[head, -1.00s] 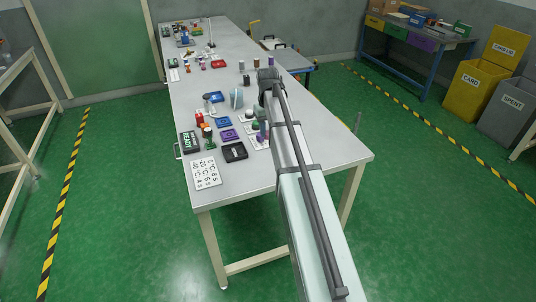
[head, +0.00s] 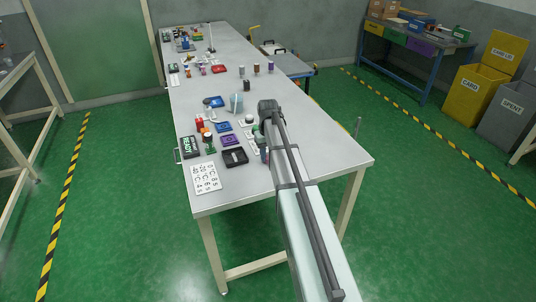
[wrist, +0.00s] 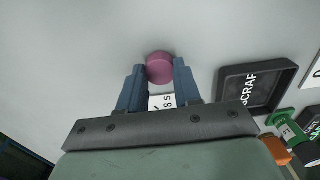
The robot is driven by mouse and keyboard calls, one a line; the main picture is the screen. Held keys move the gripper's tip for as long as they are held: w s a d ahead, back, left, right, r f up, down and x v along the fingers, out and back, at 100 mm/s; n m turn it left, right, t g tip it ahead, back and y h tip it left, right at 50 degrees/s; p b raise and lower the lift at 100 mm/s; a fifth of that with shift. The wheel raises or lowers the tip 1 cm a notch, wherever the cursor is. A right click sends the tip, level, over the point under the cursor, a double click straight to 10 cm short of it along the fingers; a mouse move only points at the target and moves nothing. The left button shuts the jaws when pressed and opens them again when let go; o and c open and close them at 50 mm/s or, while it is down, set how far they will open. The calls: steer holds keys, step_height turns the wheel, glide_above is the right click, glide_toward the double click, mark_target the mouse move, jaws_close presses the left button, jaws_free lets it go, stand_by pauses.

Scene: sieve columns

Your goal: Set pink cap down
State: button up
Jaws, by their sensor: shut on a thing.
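The pink cap (wrist: 159,68) is a short round disc between the fingertips of my gripper (wrist: 158,72) in the wrist view. My gripper is shut on it, one blue-grey finger on each side. The pale table top (wrist: 90,40) lies beneath; I cannot tell whether the cap touches it.
A black SCRAP tray (wrist: 227,96) lies right of the cap; it also shows in the head view (head: 235,163). A white card with characters (wrist: 162,101) shows between the fingers. Green and orange items (wrist: 276,148) lie farther right. Table at right is clear in the head view.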

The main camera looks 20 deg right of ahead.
mark_target(268, 157)
steer(key=shift+f, duration=0.2)
steer(key=o, duration=0.8)
steer(key=shift+r, duration=0.15)
step_height(268, 157, up, 12)
steer(key=shift+r, duration=0.1)
stand_by(0.4)
